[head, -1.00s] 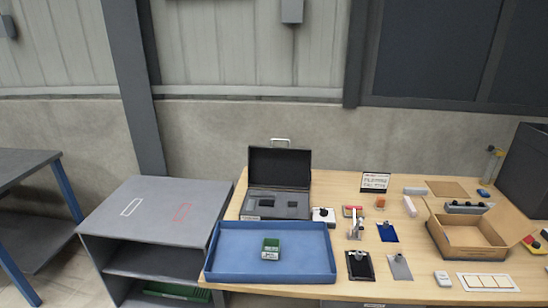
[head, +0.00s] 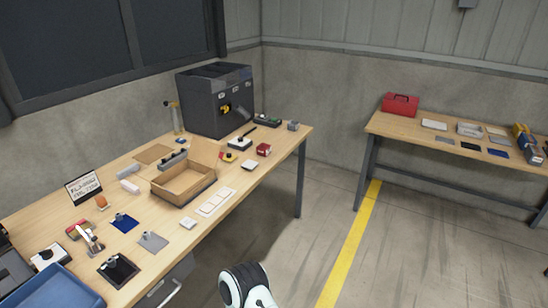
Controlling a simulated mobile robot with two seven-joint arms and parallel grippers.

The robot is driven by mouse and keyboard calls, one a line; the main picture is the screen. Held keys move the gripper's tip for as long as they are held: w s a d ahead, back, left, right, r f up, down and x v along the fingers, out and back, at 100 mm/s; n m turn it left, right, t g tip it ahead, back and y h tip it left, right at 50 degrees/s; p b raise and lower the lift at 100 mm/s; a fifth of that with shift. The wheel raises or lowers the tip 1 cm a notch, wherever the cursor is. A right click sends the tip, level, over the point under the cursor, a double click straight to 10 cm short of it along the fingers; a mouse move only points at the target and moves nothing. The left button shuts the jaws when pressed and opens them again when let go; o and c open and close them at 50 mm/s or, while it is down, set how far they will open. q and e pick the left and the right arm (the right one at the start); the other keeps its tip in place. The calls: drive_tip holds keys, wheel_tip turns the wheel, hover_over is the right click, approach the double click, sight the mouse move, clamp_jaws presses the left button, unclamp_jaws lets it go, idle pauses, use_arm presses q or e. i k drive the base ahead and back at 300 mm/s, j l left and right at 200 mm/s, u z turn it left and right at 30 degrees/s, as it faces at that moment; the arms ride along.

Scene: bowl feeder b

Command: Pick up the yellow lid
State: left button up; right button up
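I cannot make out a yellow lid for certain in the head view. A small yellow piece with a dark top (head: 229,157) lies on the long wooden table, in front of the dark box. A yellow and black part (head: 225,109) shows on the front of that box. A yellow item (head: 521,133) stands at the right end of the far table, too small to identify. Neither of my grippers is in view; only a white and black rounded part of my own arm shows at the bottom.
The wooden table (head: 215,222) holds an open cardboard box (head: 172,196), a dark box (head: 192,108), a blue tray (head: 55,292) and several small parts. A second table (head: 400,131) with a red toolbox (head: 400,105) stands right. Between them is open floor with a yellow line (head: 349,252).

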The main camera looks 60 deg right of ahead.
sight(228, 158)
drive_tip(key=z, duration=1.6)
drive_tip(key=u, duration=1.9)
drive_tip(key=l, duration=1.2)
drive_tip(key=l+u, duration=0.1)
drive_tip(key=l, duration=1.15)
drive_tip(key=k+l, duration=0.1)
drive_tip(key=l, duration=1.1)
drive_tip(key=u, duration=0.05)
